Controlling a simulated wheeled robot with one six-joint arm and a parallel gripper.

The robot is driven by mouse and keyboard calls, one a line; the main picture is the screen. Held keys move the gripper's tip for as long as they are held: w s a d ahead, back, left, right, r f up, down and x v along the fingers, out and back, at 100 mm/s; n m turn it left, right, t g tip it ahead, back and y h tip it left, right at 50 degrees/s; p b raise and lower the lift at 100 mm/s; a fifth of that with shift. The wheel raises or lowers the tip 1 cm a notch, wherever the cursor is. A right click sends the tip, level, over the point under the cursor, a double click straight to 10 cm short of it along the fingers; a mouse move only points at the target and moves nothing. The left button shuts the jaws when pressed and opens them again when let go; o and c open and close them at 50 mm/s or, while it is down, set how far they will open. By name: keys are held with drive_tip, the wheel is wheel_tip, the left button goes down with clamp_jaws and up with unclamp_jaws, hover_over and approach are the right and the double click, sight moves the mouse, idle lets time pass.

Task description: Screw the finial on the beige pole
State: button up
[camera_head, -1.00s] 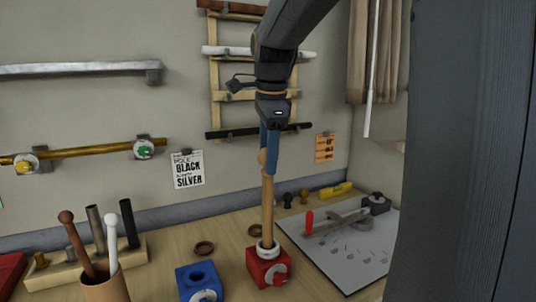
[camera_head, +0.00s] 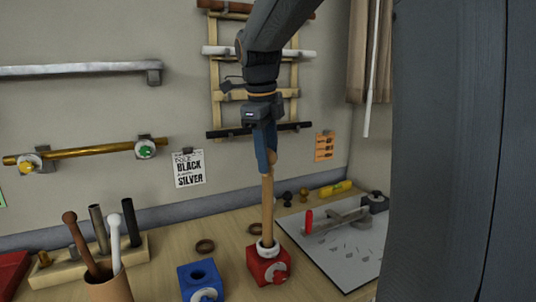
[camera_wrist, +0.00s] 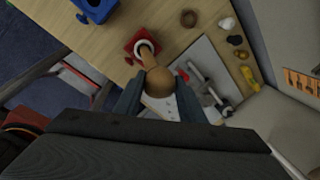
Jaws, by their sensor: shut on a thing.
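The beige pole (camera_head: 267,212) stands upright in a red block (camera_head: 262,268) with a white ring at its top. The tan ball finial (camera_head: 272,158) sits at the pole's upper end, in line with it. My gripper (camera_head: 268,160) comes from above and is shut on the finial; its blue fingers partly hide the ball. In the wrist view the round finial (camera_wrist: 160,82) lies between the two fingers, with the pole (camera_wrist: 148,60) running behind it to the red block (camera_wrist: 130,45). The finial hides the joint there, so I cannot tell how tightly it is seated.
A blue block (camera_head: 197,280) with a hole stands left of the red one. A cup (camera_head: 110,288) of rods stands further left. A white board (camera_head: 345,250) with tools lies right. Small finials (camera_head: 288,199) and a yellow level (camera_head: 335,188) lie behind. Rods hang on the wall.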

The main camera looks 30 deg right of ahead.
drive_tip(key=m+g, duration=0.1)
drive_tip(key=m, duration=0.4)
drive_tip(key=shift+m, duration=0.4)
drive_tip(key=shift+w+f+m+b, duration=0.2)
drive_tip(key=shift+m+b, duration=0.1)
drive_tip(key=shift+b, duration=1.15)
drive_tip(key=b, duration=0.2)
drive_tip(key=shift+d+r+m+b, duration=0.1)
drive_tip(key=shift+m+b, duration=0.2)
drive_tip(key=shift+s+r+b, duration=0.1)
drive_tip(key=shift+b, duration=0.55)
drive_tip(key=o, duration=0.9)
drive_tip(key=shift+o, duration=0.7)
